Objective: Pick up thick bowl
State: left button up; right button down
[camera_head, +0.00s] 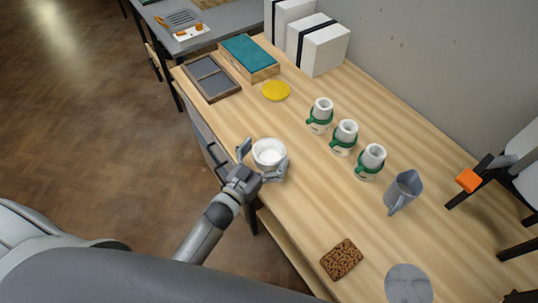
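The thick bowl (268,151) is a white, thick-walled bowl near the left edge of the wooden table (315,198). My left gripper (263,160) comes in from the lower left, with one finger at the bowl's left side and the other at its lower right. Its fingers are spread wide around the bowl. I cannot tell whether they touch its wall or whether the bowl is lifted. Part of the bowl's near side is hidden by the gripper. My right gripper is not clearly seen.
Several white cups with green bands, one here (345,136), stand right of the bowl. A grey pitcher (404,190), brown sponge (341,259), grey disc (408,285), yellow disc (276,90), grey tray (211,78), teal-topped box (249,56) and white boxes (318,46) are also on the table.

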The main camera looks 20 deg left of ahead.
pick_arm(q)
jog(key=c, duration=1)
jog(key=shift+o, duration=0.2)
jog(key=shift+r, duration=0.15)
